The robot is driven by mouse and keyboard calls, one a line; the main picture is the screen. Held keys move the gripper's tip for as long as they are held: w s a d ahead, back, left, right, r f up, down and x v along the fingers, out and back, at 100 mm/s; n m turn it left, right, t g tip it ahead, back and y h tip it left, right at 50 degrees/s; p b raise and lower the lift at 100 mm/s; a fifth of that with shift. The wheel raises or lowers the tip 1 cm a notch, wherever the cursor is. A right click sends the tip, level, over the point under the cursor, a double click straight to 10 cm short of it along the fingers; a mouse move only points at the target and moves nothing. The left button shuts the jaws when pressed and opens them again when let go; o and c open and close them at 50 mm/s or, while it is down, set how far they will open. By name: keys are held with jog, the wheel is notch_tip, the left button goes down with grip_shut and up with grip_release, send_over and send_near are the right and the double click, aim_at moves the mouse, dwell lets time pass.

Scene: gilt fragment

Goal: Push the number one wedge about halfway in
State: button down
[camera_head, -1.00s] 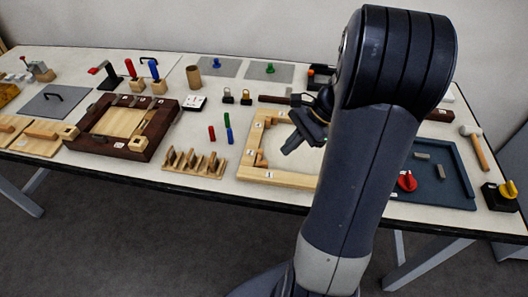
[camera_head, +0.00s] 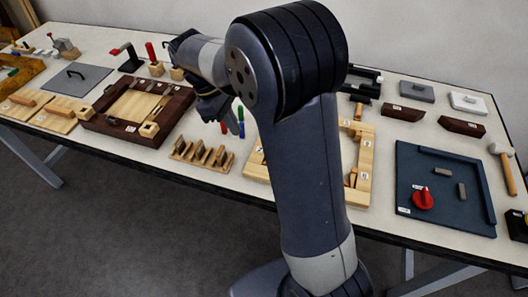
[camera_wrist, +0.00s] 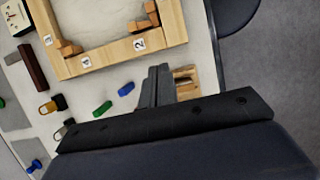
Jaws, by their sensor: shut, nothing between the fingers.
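The pale wooden frame (camera_head: 361,160) stands on the table, partly hidden behind my arm in the head view. Its labelled rim (camera_wrist: 110,54) shows in the wrist view, with labels reading 2, 3 and 4. Small wooden wedges lie along its inner edge, one at a corner (camera_wrist: 70,48) and others by the far side (camera_wrist: 148,20). I cannot tell which is the number one wedge. My gripper (camera_head: 214,110) is above the table left of the frame, near upright pegs. Its fingers (camera_wrist: 158,70) are shut and empty, just outside the frame's rim.
Green (camera_wrist: 102,109) and blue (camera_wrist: 126,89) pegs stand close to my gripper. A slotted wooden rack (camera_head: 201,157) sits at the front edge. A dark-bordered frame (camera_head: 163,121) lies left. A blue tray (camera_head: 440,215) with a red knob (camera_head: 423,198) lies right.

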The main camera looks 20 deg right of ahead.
aim_at(260, 161)
jog(key=x, duration=0.9)
jog(key=shift+s+f, duration=0.1)
jog(key=shift+f, duration=0.1)
jog(key=s+d, duration=0.1)
jog(key=s+d+p, duration=0.1)
jog(key=shift+d+f, duration=0.1)
jog(key=shift+d, duration=0.3)
jog(key=shift+s+d+f, duration=0.1)
jog(key=shift+s+d, duration=0.1)
jog(key=shift+d, duration=0.15)
